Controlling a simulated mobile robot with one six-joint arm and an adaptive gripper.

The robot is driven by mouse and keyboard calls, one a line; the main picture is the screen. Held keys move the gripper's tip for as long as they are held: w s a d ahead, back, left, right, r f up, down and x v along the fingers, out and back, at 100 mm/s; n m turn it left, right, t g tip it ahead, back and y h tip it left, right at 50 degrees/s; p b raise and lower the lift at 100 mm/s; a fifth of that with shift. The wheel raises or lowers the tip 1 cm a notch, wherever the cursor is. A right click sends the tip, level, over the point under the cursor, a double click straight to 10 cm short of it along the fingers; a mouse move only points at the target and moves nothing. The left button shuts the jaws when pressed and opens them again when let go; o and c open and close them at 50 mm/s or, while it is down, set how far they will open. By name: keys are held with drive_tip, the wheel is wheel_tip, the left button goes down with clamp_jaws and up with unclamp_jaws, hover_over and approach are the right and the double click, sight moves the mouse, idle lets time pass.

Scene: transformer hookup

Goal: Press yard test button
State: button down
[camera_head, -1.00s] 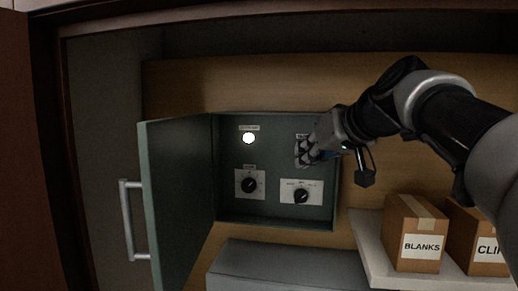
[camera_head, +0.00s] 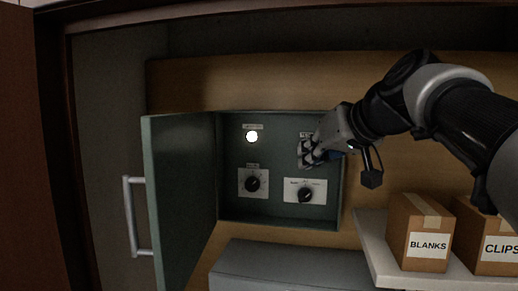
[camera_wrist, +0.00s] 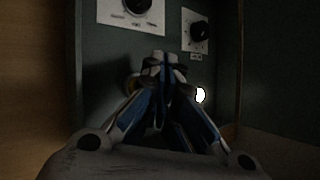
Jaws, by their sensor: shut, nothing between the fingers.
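An open green control box (camera_head: 280,217) hangs on the wooden back wall. My gripper (camera_head: 304,157) is inside its upper right part, in front of the back panel, below a partly covered small label (camera_head: 305,134). In the wrist view my gripper's fingertips (camera_wrist: 160,62) are together and hold nothing. The test button cannot be clearly made out; the fingers cover that area of the panel. A tan edge (camera_wrist: 131,84) shows just left of the fingers in the wrist view. I cannot tell whether the fingertips touch the panel.
A lit white lamp (camera_head: 252,136) is at the box's upper left. Two dials, left (camera_head: 253,184) and right (camera_head: 305,195), sit below. The box door (camera_head: 180,200) stands open to the left. Cartons marked BLANKS (camera_head: 428,235) and CLIPS (camera_head: 490,240) stand on a shelf at right.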

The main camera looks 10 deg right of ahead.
drive_tip(key=shift+s+a+b, duration=0.25)
drive_tip(key=shift+s+b, duration=0.1)
drive_tip(key=shift+s, duration=0.45)
drive_tip(key=shift+s+a+b, duration=0.25)
drive_tip(key=shift+s+b, duration=0.15)
drive_tip(key=shift+s, duration=0.45)
drive_tip(key=shift+s+a+b, duration=0.25)
drive_tip(key=shift+s+b, duration=0.1)
drive_tip(key=shift+s, duration=0.45)
